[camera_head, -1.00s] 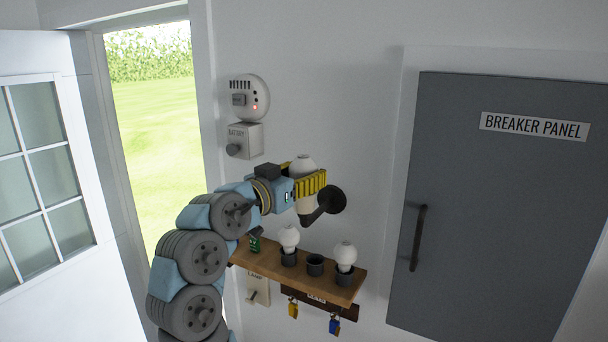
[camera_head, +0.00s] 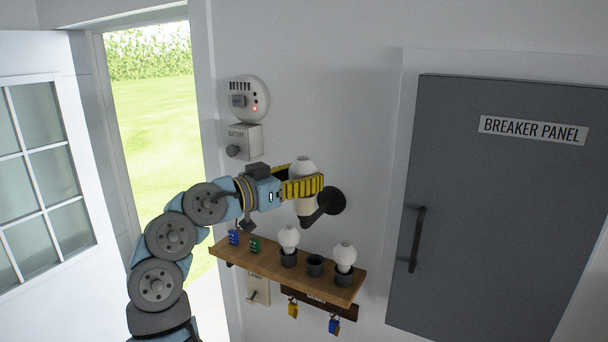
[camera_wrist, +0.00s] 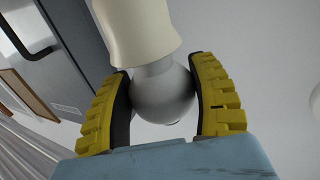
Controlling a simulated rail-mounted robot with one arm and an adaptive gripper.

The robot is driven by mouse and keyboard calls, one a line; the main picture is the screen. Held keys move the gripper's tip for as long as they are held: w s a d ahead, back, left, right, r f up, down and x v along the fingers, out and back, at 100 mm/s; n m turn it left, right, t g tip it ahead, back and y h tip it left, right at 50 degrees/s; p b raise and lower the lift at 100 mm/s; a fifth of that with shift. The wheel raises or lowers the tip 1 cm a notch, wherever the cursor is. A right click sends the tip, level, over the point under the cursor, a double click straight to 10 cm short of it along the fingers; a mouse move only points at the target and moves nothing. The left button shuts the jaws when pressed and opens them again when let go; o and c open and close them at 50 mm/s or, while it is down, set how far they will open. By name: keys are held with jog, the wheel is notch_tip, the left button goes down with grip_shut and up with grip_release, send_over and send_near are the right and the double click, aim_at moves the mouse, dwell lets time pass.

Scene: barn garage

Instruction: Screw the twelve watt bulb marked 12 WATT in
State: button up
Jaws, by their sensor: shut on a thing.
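A white bulb (camera_head: 302,170) is between the yellow fingers of my gripper (camera_head: 308,186), which is shut on it. The bulb's round end shows between the fingers in the wrist view (camera_wrist: 163,95). Its other end meets a cream lamp holder (camera_head: 306,208) on a black wall bracket (camera_head: 331,203); how deep it sits in the holder is hidden. No wattage mark is readable on it. Two more white bulbs, one left (camera_head: 289,237) and one right (camera_head: 345,254), stand in dark cups on the wooden shelf. Between them is an empty cup (camera_head: 315,264).
The wooden shelf (camera_head: 262,270) lies below my gripper, with small blue (camera_head: 233,237) and green (camera_head: 255,244) items at its left. Padlocks hang beneath. A battery box (camera_head: 244,141) and round alarm (camera_head: 248,98) are up left. The breaker panel (camera_head: 500,210) is right.

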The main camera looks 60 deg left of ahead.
jog(key=shift+f+m+h+p, duration=0.1)
jog(key=shift+m+h+p, duration=1.3)
jog(key=shift+h, duration=0.9)
jog(key=shift+m+h+p, duration=0.4)
jog(key=shift+m+h, duration=0.1)
jog(key=shift+h, duration=0.3)
jog(key=shift+m+h, duration=0.3)
jog(key=shift+h+p, duration=0.3)
jog(key=shift+p, duration=0.05)
jog(key=shift+m, duration=0.3)
jog(key=o, duration=0.9)
jog(key=shift+c, duration=0.2)
jog(key=shift+f, duration=0.1)
jog(key=shift+f+n+y+b, duration=0.1)
jog(key=shift+n+y+b, duration=0.4)
jog(key=shift+y+b, duration=0.1)
